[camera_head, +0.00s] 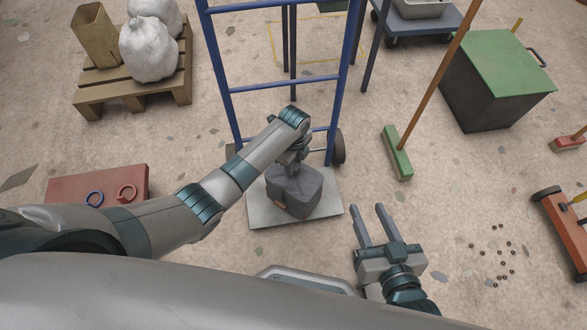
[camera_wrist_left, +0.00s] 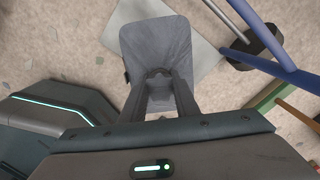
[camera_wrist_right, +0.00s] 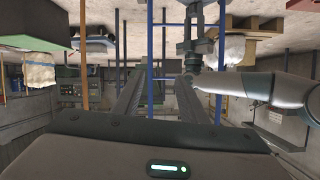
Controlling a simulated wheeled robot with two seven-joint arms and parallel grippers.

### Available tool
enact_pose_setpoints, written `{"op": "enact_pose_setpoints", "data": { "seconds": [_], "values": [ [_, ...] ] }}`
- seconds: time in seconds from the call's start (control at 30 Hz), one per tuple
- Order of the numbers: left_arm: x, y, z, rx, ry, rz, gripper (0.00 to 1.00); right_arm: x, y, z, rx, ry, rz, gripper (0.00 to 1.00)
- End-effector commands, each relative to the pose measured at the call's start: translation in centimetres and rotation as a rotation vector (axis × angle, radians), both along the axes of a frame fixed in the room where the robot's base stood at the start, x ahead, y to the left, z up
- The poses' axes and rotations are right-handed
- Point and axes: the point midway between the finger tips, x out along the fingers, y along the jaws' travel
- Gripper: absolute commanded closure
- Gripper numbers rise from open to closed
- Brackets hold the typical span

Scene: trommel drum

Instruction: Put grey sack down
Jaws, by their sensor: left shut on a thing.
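The grey sack (camera_head: 294,192) is over the grey toe plate (camera_head: 255,212) of a blue hand truck (camera_head: 285,84) in the head view. I cannot tell whether its bottom touches the plate. My left gripper (camera_head: 292,166) is above the sack and shut on its top. In the left wrist view the sack (camera_wrist_left: 158,45) fills the space beyond the fingers (camera_wrist_left: 158,80), with the plate (camera_wrist_left: 192,45) behind it. My right gripper (camera_head: 371,218) is open and empty, to the right of the plate. Its fingers (camera_wrist_right: 165,105) show apart in the right wrist view.
A pallet (camera_head: 140,85) with white sacks stands at the back left. A broom (camera_head: 397,155) stands right of the hand truck. A green-topped bin (camera_head: 495,85) is at the back right. Small nuts litter the right floor.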

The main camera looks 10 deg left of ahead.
Motion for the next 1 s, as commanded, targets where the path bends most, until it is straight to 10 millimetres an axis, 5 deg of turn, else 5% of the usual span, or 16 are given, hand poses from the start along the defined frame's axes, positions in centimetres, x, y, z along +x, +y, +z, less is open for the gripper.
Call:
{"op": "enact_pose_setpoints", "data": {
  "seconds": [0.23,0.7,0.73,0.8,1.0],
  "values": [
    [0.1,-0.1,-1.4,-0.002,-0.002,0.0,1.0,0.6,0.6,1.8,0.029,-0.103,-0.001,0.61],
    [0.1,0.0,-1.7,-0.001,-0.003,0.0,1.0,0.7,0.6,2.1,0.034,-0.121,-0.002,0.61],
    [0.0,0.0,-1.8,0.0,0.0,0.0,0.68,0.7,0.7,2.2,0.035,-0.124,-0.002,0.61],
    [0.0,0.0,-1.8,0.0,0.0,0.0,0.54,0.7,0.7,2.2,0.036,-0.125,-0.002,0.61],
    [0.0,0.0,-1.8,0.0,0.0,0.0,0.54,0.7,0.7,2.2,0.035,-0.123,-0.002,0.61]
  ]
}}
